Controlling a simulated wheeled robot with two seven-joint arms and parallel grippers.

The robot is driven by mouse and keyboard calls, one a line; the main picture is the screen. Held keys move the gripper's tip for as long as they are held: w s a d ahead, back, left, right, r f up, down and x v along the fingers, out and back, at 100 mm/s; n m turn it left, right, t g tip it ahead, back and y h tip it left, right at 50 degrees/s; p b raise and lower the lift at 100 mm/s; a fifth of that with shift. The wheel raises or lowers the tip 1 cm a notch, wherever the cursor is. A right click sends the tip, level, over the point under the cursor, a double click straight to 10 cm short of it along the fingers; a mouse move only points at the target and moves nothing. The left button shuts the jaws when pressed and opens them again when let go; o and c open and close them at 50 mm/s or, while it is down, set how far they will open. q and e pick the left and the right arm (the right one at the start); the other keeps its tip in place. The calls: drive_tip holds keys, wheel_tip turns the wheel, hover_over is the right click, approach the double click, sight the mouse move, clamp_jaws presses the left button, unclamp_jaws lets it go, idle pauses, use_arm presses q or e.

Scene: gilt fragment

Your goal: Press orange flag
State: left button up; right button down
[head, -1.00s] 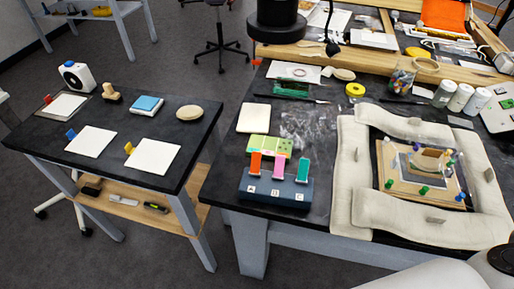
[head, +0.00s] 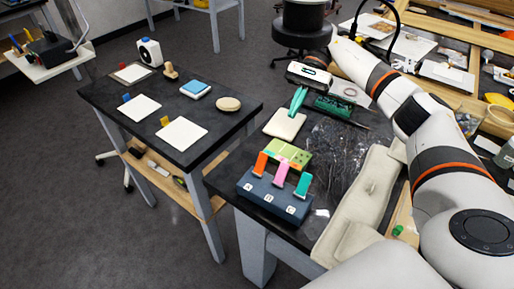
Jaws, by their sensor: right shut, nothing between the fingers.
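The orange flag (head: 260,163) stands raised at the left end of a dark blue block (head: 272,196) marked A, B and C, above the A. A pink flag (head: 281,171) and a teal flag (head: 303,185) stand beside it on the same block, both raised. My right gripper (head: 297,112) has teal fingers that are shut and empty. It points down near a pale square pad (head: 278,128), behind and to the right of the orange flag, and does not touch the flag. My left gripper is not in view.
A green and yellow box (head: 291,152) sits just behind the flags. A beige padded cushion (head: 358,205) lies to the right. A second dark table (head: 205,108) with white sheets stands to the left, across a gap.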

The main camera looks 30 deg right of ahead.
sight(261, 164)
drive_tip(key=p+x, duration=0.2)
drive_tip(key=x, duration=0.8)
drive_tip(key=shift+s+a+f, duration=0.15)
drive_tip(key=shift+s+a, duration=0.05)
drive_tip(key=shift+a, duration=0.05)
drive_tip(key=shift+s+a+r+p, duration=0.2)
drive_tip(key=shift+a+r+p, duration=0.2)
drive_tip(key=shift+a+r, duration=0.05)
drive_tip(key=shift+s+a+r+p, duration=0.2)
drive_tip(key=shift+a+r+p, duration=0.15)
drive_tip(key=shift+a+r, duration=0.1)
drive_tip(key=shift+s+a+r, duration=0.2)
drive_tip(key=shift+s+a, duration=0.05)
drive_tip(key=shift+a, duration=0.15)
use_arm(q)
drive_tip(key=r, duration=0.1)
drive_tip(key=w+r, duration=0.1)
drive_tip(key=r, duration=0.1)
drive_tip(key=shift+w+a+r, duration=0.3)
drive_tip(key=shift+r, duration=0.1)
